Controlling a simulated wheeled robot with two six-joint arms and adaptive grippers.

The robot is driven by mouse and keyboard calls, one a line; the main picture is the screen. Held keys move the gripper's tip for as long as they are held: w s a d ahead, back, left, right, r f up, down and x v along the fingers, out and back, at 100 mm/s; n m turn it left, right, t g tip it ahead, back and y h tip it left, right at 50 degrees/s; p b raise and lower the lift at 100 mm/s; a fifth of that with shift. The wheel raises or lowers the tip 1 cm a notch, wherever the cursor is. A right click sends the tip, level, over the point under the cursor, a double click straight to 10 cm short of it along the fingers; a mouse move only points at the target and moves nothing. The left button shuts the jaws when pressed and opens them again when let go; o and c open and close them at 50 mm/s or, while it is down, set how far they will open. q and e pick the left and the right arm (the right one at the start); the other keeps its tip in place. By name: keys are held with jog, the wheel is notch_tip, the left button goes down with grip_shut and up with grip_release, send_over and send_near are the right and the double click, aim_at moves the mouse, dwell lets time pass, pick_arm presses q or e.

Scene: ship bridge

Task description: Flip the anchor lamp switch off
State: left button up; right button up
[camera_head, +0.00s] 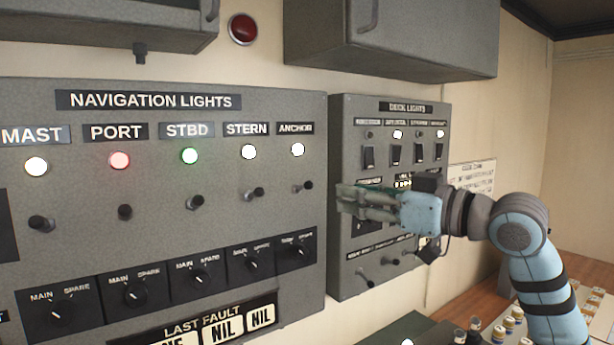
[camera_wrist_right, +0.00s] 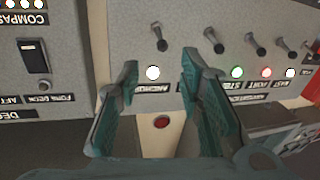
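The anchor lamp switch (camera_head: 303,187) is a small dark toggle on the grey navigation lights panel (camera_head: 185,255), below the ANCHOR label. The round anchor lamp (camera_head: 298,150) above it glows white. My right gripper (camera_head: 345,197) is just right of the switch, in front of the deck lights panel. In the right wrist view, upside down, the open, empty fingers (camera_wrist_right: 159,62) point toward the panel. The anchor switch (camera_wrist_right: 160,40) stands beyond the fingertips, apart from them, with the lit lamp (camera_wrist_right: 153,73) between the fingers. My left gripper is not in view.
The stern switch (camera_head: 253,194) and other toggles are in the same row to the left. Rotary knobs (camera_head: 297,250) sit below. The deck lights panel (camera_head: 345,270) is to the right, with an overhead cabinet (camera_head: 400,45) above. Small bottles (camera_head: 515,315) stand at lower right.

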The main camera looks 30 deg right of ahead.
aim_at(312, 185)
jog(key=p+x, duration=0.2)
jog(key=x, duration=0.3)
jog(key=p+x, duration=0.1)
jog(key=x, duration=0.5)
jog(key=shift+a+r+p, duration=0.2)
jog(key=shift+r+p, duration=0.05)
jog(key=shift+p, duration=0.15)
jog(key=shift+w+a+f, duration=0.1)
jog(key=shift+w, duration=0.2)
jog(key=shift+s, duration=0.45)
jog(key=shift+c, duration=1.3)
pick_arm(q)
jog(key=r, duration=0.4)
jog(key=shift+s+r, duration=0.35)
pick_arm(e)
grip_shut()
